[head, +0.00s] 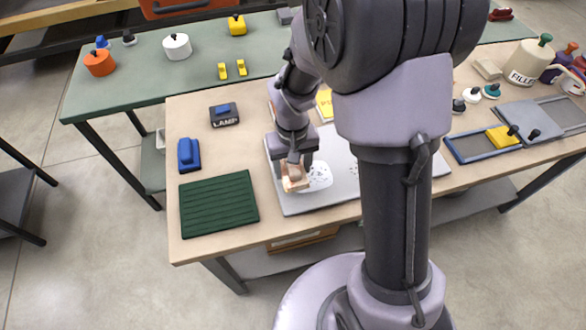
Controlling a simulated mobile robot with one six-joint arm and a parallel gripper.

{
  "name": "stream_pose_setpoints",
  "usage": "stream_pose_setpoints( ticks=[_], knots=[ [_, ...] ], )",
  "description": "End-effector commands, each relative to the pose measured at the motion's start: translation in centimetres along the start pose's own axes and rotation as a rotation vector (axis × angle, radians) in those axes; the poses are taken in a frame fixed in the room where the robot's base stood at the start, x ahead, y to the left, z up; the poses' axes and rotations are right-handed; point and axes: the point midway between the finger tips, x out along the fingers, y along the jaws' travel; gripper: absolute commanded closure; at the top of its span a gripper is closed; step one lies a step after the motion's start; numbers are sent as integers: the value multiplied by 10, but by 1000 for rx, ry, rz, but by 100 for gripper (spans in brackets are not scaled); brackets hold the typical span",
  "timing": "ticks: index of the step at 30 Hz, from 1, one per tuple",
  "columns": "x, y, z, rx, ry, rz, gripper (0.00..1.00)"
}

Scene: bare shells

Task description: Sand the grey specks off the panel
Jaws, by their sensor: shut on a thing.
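The grey panel (302,203) lies flat on the wooden bench. It bears a pale white patch (319,177) with dark grey specks near its left side. More dark specks show farther right, beside my arm. My gripper (294,172) points down over the left part of the panel. It is shut on a tan sanding block (294,184), at the left edge of the white patch. I cannot tell whether the block touches the panel. My arm hides the middle of the panel.
A green ribbed mat (218,204), a blue block-like tool (188,155) and a dark box marked LAMP (224,115) lie left of the panel. A filler tub (524,64) and framed trays (484,145) stand at the right. Bare bench shows around the mat.

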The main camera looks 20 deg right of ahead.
Motion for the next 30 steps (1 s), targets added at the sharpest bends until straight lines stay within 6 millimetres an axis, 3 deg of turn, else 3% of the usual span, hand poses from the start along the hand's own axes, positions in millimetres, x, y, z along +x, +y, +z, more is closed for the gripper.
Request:
stream_pose_setpoints(
  ticks=[14, 30],
  knots=[
    [-44, -2, -6, 1, 0, 0, 100],
    [-46, -3, -7, 1, 1, 0, 100]
  ],
)
